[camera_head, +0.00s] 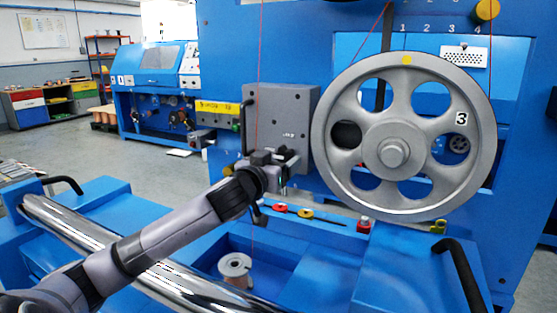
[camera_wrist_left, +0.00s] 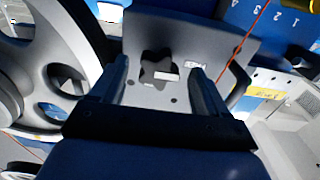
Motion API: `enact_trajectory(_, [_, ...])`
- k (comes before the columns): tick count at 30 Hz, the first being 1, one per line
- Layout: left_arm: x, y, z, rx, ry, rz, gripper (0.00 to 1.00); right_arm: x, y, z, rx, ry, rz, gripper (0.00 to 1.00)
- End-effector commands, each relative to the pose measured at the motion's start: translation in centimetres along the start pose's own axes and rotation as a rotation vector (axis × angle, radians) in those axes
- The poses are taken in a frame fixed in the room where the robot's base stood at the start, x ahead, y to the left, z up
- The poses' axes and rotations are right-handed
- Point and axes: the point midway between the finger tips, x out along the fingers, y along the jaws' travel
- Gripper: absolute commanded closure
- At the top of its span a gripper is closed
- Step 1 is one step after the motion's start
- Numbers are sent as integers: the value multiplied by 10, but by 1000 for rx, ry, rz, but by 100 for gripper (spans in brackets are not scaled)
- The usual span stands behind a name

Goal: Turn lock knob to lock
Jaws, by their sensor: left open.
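The lock knob (camera_wrist_left: 158,70) is a dark, star-shaped knob on a grey plate (camera_wrist_left: 150,30). In the left wrist view it shows between the two fingers of my left gripper (camera_wrist_left: 160,75), which is open with a finger on either side. I cannot tell how deep the fingers reach or whether they touch the knob. In the head view my left gripper (camera_head: 282,162) is at the lower part of the grey plate (camera_head: 280,110) and hides the knob. My right gripper is in neither view.
A large grey spoked wheel (camera_head: 330,165) marked 3 stands just right of the plate. A black handle (camera_head: 243,125) is at the plate's left edge. A red wire runs past the plate.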

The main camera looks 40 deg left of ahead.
Motion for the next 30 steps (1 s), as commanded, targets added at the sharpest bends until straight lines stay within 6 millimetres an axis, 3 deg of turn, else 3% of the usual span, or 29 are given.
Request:
enact_trajectory(11, [3, 0, 0, 0, 0, 0, 28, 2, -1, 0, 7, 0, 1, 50])
enact_trajectory(15, [3, 0, 0, 0, 0, 0, 74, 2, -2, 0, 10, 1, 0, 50])
enact_trajectory(16, [3, 0, 0, 0, 0, 0, 80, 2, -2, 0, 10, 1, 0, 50])
enact_trajectory(30, [3, 0, -1, 95, -2, 0, 80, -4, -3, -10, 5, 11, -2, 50])
